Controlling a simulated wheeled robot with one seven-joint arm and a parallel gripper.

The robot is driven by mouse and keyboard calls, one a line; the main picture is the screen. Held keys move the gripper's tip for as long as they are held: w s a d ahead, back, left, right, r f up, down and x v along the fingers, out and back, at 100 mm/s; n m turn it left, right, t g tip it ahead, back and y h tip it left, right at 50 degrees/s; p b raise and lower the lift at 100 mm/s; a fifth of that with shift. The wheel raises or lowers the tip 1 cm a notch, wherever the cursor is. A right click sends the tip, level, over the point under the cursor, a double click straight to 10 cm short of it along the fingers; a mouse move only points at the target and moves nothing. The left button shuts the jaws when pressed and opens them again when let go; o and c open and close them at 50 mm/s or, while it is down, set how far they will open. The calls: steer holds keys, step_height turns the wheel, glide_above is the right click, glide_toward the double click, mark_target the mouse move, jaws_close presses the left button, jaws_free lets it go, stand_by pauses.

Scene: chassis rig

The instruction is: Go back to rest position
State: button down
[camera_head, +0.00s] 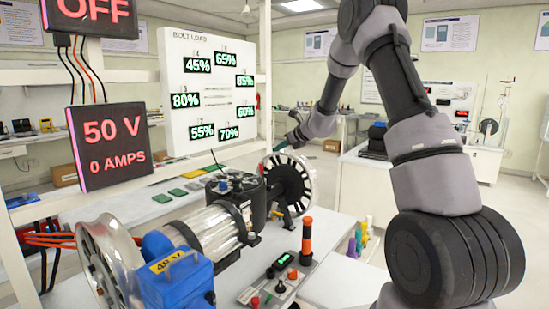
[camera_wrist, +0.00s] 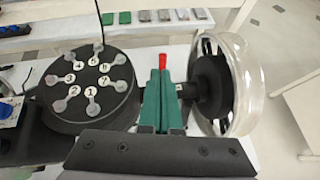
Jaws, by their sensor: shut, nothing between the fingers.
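My gripper shows in the wrist view (camera_wrist: 162,98) with its green fingers together and nothing between them. Its red-tipped part points away from the camera. In the head view my gripper (camera_head: 281,146) is small and partly hidden by my wrist, above the wheel at the far end of the rig. In the wrist view it lies between the black numbered hub (camera_wrist: 92,85) on the left and the clear-rimmed wheel (camera_wrist: 228,85) on the right. Whether it touches the axle behind it, I cannot tell.
The motor rig (camera_head: 215,232) with a blue unit (camera_head: 178,277) stands on the bench at the front left. A bolt load board (camera_head: 208,90) and a voltage display (camera_head: 110,145) stand behind it. Open floor shows at the right.

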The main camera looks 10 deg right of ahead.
steer(key=shift+s+d+r, duration=0.2)
steer(key=shift+s+r, duration=0.1)
steer(key=shift+r, duration=0.25)
steer(key=s+a+r+n+g, duration=0.1)
steer(key=s+r+n, duration=0.5)
steer(key=s+r, duration=0.3)
steer(key=s+a+r+n+g, duration=0.1)
steer(key=s+r+n, duration=0.55)
steer(key=s, duration=0.55)
steer(key=s+d+n+h, duration=0.2)
steer(key=s+d+n, duration=0.2)
steer(key=s, duration=0.8)
steer(key=s+d+n+h, duration=0.2)
steer(key=s+d+n, duration=0.2)
steer(key=s+n, duration=0.4)
steer(key=s, duration=0.4)
steer(key=shift+s+f+n+h, duration=0.3)
steer(key=shift+s+f+n, duration=0.05)
